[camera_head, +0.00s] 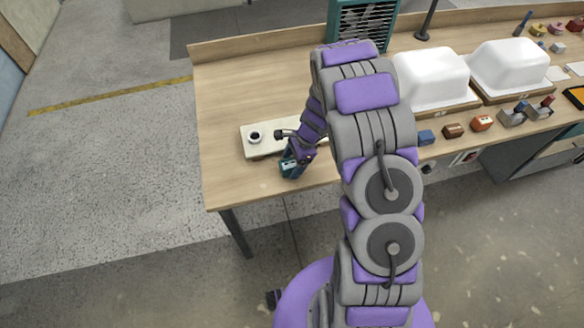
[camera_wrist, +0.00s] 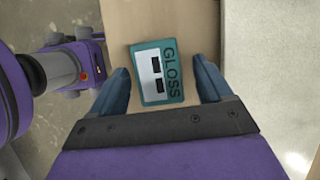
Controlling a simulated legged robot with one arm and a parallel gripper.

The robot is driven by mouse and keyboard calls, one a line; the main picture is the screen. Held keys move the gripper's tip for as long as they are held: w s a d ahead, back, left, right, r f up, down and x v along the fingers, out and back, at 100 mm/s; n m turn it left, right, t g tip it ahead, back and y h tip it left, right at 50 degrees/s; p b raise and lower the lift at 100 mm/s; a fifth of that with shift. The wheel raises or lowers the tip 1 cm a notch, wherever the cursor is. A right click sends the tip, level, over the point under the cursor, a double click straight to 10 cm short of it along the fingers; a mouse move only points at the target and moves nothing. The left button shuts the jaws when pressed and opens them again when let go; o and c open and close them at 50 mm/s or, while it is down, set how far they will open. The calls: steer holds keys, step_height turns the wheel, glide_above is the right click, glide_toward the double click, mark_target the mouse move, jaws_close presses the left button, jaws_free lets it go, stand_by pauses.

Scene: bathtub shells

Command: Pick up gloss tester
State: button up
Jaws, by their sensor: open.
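The gloss tester is a teal box with "GLOSS" printed on it and two dark windows. In the wrist view the gloss tester (camera_wrist: 161,90) lies on the wooden table between the two blue fingers of my gripper (camera_wrist: 166,85). The fingers are apart, with a gap on each side of the box. In the head view the gloss tester (camera_head: 288,167) sits near the table's front edge, left of my arm, with my gripper (camera_head: 295,163) right at it and hiding part of it.
A pale board (camera_head: 262,153) with a round dark item lies just behind. White tub shells (camera_head: 432,78) stand on the right, with several small blocks in front. A teal heater-like box (camera_head: 361,24) stands at the back. The table's left part (camera_head: 225,95) is clear.

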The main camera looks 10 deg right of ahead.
mark_target(287, 165)
steer(key=shift+a+f, duration=0.4)
steer(key=shift+a, duration=0.45)
steer(key=shift+d, duration=0.8)
steer(key=c, duration=0.7)
steer(key=shift+a, duration=0.65)
steer(key=c, duration=0.5)
steer(key=shift+d+r, duration=0.15)
steer(key=shift+d, duration=0.1)
steer(key=shift+d+r, duration=0.2)
steer(key=shift+r, duration=0.35)
step_height(287, 165, up, 2)
steer(key=shift+r+p, duration=0.1)
steer(key=shift+p, duration=0.55)
steer(key=shift+s+a+r, duration=0.1)
steer(key=shift+s+r, duration=0.1)
steer(key=shift+s, duration=0.1)
steer(key=s+d, duration=0.1)
steer(key=s, duration=0.4)
steer(key=s+d+p, duration=0.1)
steer(key=s, duration=0.4)
steer(key=s+d+r+p, duration=0.1)
steer(key=s+d, duration=0.1)
steer(key=s, duration=0.3)
steer(key=shift+r, duration=0.1)
